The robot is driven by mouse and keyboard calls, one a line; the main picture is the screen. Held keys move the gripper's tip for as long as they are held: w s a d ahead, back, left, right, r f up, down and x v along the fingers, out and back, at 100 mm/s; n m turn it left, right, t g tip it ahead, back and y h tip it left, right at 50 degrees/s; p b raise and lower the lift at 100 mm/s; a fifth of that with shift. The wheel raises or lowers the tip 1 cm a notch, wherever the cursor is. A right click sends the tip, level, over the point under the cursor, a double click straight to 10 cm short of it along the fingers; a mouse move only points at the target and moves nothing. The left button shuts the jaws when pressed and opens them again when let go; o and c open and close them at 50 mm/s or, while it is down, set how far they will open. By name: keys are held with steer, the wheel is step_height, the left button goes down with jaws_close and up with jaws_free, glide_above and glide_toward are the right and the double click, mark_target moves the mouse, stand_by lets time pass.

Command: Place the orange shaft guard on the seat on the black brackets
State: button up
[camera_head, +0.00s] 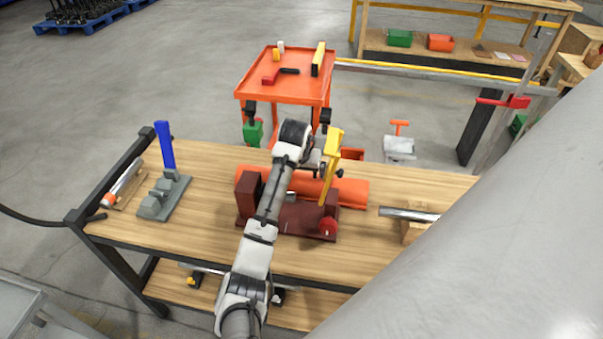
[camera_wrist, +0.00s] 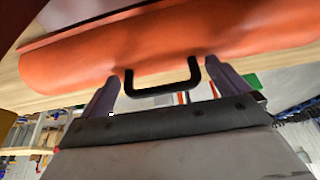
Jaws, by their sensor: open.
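The orange shaft guard (camera_head: 350,190) is a long half-round cover lying on the wooden bench, behind the dark red machine. It fills the upper part of the wrist view (camera_wrist: 180,45), with a black U-shaped handle (camera_wrist: 163,94) on it. My gripper (camera_wrist: 168,82) is open. Its two fingers stand either side of the handle, close to the guard. In the head view my wrist and the machine hide part of the guard. I cannot make out the seat.
The dark red machine (camera_head: 300,218) stands before the guard, with a yellow upright part (camera_head: 331,165) close to my wrist. A grey fixture with a blue upright (camera_head: 165,146) stands left. A metal shaft (camera_head: 408,214) lies right. The orange cart (camera_head: 284,92) holds small tools.

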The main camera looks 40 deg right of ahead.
steer(key=c, duration=1.9)
steer(key=shift+w+r, duration=0.1)
steer(key=shift+r, duration=0.05)
steer(key=shift+c, duration=0.2)
steer(key=shift+r, duration=0.1)
